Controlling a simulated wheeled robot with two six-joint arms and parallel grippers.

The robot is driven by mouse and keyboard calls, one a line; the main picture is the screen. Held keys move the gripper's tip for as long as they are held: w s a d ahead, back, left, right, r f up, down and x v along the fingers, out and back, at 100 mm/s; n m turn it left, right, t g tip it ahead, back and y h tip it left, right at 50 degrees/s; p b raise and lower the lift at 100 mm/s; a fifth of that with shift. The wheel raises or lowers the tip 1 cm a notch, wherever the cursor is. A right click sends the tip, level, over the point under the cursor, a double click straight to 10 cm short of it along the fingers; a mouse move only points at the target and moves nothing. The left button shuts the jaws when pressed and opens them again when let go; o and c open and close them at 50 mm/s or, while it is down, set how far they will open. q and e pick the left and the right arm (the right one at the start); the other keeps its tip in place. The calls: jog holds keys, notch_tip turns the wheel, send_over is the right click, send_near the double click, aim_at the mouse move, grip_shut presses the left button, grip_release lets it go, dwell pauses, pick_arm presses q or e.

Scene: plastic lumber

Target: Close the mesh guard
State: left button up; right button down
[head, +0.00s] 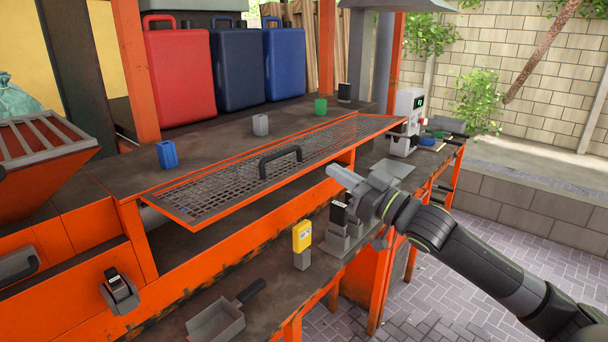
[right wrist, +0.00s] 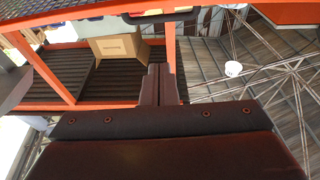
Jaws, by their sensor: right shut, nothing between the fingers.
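The mesh guard (head: 240,180) is a long dark mesh panel in an orange frame. In the head view it lies nearly flat, raised, its near edge jutting out over the front of the orange machine. A black bar handle (head: 280,161) stands on its upper face. My right gripper (head: 343,177) is shut and empty, just right of the guard's near edge and apart from the handle. Its closed fingers (right wrist: 159,85) also show in the right wrist view. I cannot tell whether the gripper touches the guard. My left gripper is not in view.
Red and blue cases (head: 181,75) stand behind the guard. Small blue (head: 167,155), grey and green blocks sit on the upper deck. Below are a yellow device (head: 302,236), grey blocks and a grey scoop (head: 217,320). A white machine (head: 406,122) stands right. Paved floor is free at right.

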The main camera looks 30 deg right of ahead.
jog(key=w, duration=0.1)
notch_tip(320, 180, up, 2)
send_over(306, 172)
jog(key=s+a, duration=0.2)
jog(key=s, duration=0.1)
notch_tip(306, 172, down, 3)
jog(key=shift+w+d+f+p, duration=0.1)
jog(key=shift+d+p, duration=0.05)
jog(key=shift+p, duration=0.25)
jog(key=shift+d+f, duration=0.1)
jog(key=shift+f, duration=0.25)
